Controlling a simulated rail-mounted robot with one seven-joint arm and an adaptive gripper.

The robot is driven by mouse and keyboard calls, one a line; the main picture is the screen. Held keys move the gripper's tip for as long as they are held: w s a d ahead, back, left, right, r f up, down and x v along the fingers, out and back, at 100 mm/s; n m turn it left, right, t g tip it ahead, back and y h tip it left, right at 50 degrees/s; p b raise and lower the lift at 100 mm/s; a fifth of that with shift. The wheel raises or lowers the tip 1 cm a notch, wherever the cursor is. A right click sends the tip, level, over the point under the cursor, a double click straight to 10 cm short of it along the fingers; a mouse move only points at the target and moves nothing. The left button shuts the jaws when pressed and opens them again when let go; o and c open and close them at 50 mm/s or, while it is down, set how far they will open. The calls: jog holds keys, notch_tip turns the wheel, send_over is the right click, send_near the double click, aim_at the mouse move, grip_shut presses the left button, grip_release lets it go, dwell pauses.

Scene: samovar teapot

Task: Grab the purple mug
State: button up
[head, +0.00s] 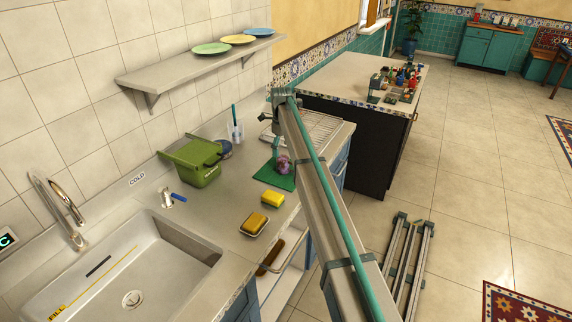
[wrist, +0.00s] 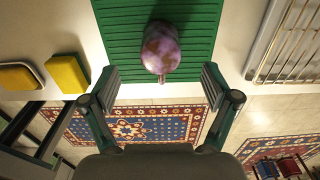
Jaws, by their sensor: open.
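The purple mug (wrist: 161,48) sits on a ribbed green mat (wrist: 117,33) in the wrist view. Its surface is mottled purple and pink. In the head view the mug (head: 283,164) is on the green mat (head: 268,177) on the counter, partly beside my arm. My gripper (wrist: 159,84) is open and empty in the wrist view. Its two fingers are apart, one on each side of the mug's line, with the mug ahead of and between them. No finger is seen touching the mug. In the head view my arm hides much of the gripper's surroundings.
A wire rack (wrist: 290,40) is right of the mat. Yellow sponges (head: 272,199) lie on the counter left of it. A green bin (head: 194,162) and a cup with a brush (head: 237,132) stand behind. The counter's front edge is close to the mug.

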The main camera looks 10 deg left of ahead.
aim_at(282, 157)
jog(key=shift+d+f+p, duration=0.1)
jog(key=shift+f+p, duration=1.5)
jog(key=shift+f, duration=2.45)
jog(key=c, duration=1.3)
jog(key=shift+c, duration=0.2)
jog(key=shift+r, duration=0.15)
